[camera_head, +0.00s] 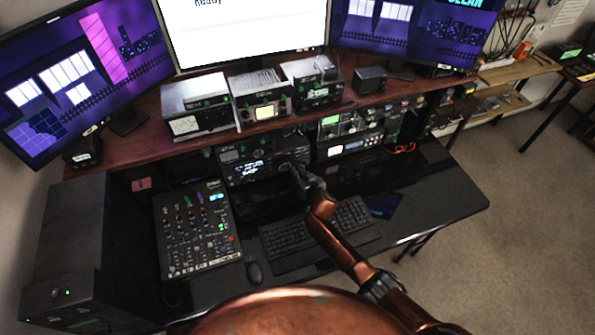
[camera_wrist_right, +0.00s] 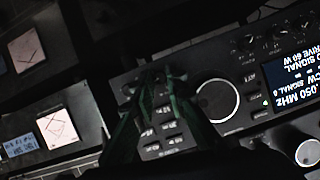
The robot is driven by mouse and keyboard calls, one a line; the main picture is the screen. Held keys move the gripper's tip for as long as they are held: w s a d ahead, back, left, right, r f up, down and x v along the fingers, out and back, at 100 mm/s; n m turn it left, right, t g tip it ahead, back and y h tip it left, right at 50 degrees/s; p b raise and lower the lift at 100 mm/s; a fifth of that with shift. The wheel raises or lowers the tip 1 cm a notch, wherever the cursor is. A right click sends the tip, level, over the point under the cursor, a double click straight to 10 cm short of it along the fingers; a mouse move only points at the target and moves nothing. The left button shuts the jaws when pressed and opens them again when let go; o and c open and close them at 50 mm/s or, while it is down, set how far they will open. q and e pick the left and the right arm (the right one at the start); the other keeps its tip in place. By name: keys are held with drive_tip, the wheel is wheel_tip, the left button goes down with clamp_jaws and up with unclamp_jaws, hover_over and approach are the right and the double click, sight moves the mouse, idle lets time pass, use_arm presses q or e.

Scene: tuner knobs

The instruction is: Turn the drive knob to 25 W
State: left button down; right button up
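A black radio (camera_head: 250,165) with a lit display sits under the wooden shelf. In the right wrist view its panel is upside down, and its display (camera_wrist_right: 292,77) reads "DRIVE 60 W". A large round tuning knob (camera_wrist_right: 216,101) and several small dark knobs (camera_wrist_right: 250,41) show there. I cannot read which knob is the drive knob. My right gripper (camera_head: 298,170) is at the right end of the radio's front. In the wrist view its fingers (camera_wrist_right: 162,77) converge over the panel beside the large knob. Whether they grip a small knob is too dark to tell. My left gripper is not in view.
A mixer (camera_head: 195,228), a keyboard (camera_head: 315,235) and a mouse (camera_head: 254,272) lie on the black desk below. Other radios (camera_head: 262,97) stand on the shelf above, under three monitors. More equipment (camera_head: 350,147) stands right of the radio. The desk's right part (camera_head: 450,190) is clear.

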drive_tip(key=o, duration=0.4)
drive_tip(key=v, duration=1.2)
idle(0.3)
